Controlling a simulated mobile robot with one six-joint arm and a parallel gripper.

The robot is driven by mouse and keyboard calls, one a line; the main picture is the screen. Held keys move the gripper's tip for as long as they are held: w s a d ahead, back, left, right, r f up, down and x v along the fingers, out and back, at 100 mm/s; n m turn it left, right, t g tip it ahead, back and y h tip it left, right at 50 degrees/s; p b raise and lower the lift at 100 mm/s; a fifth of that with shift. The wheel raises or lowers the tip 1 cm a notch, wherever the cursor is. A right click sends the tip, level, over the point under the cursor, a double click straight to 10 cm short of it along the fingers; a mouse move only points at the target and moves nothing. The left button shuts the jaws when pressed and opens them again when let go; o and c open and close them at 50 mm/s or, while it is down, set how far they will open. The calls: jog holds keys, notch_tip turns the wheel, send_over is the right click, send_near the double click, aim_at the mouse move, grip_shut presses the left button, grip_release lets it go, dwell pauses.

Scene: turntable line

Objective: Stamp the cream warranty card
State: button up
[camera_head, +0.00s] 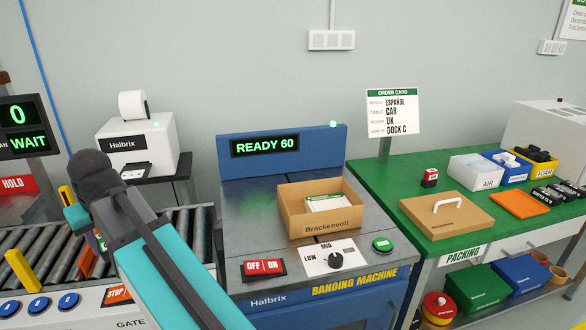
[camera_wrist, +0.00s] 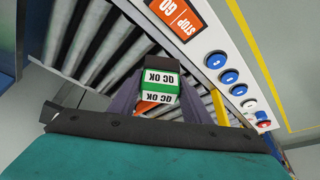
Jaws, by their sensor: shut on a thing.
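My gripper (camera_wrist: 160,100) is shut on a green and black stamp (camera_wrist: 163,83) with white "QC OK" labels, held above the roller conveyor in the wrist view. In the head view my arm hides most of the gripper and stamp. I cannot make out a cream warranty card. An open cardboard Brackenvolt box (camera_head: 322,225) stands on the banding machine, with white and green papers (camera_head: 328,202) inside. A red and black stamp (camera_head: 430,177) stands on the green packing table (camera_head: 400,172).
The roller conveyor (camera_head: 185,226) runs at the left, with an orange piece (camera_wrist: 146,107) beyond the held stamp. A white printer (camera_head: 137,146) stands behind it. A cardboard lid (camera_head: 446,215), an orange tray (camera_head: 519,205) and parts bins (camera_head: 477,170) occupy the packing table.

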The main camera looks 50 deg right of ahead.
dwell(0.4)
jog(key=shift+w+d+r, duration=0.1)
jog(key=shift+d, duration=0.3)
jog(key=s+d+r+n+p, duration=0.15)
jog(key=d+p, duration=0.45)
jog(key=d, duration=0.9)
jog(key=s+d+r+p, duration=0.1)
jog(key=s+d+p, duration=0.3)
jog(key=d, duration=1.1)
jog(key=s+d+p, duration=0.5)
jog(key=s+d, duration=0.5)
jog(key=d, duration=0.3)
jog(key=s+d+p, duration=0.6)
jog(key=s+d, duration=0.5)
jog(key=d, duration=0.3)
jog(key=shift+d+r+n+y+p, duration=0.2)
jog(key=shift+r+n+y+p, duration=0.1)
jog(key=shift+r+n+y, duration=0.1)
jog(key=shift+f, duration=0.15)
jog(key=shift+w+f+b, duration=0.1)
jog(key=shift+f+b, duration=1.55)
jog(key=shift+f, duration=1.3)
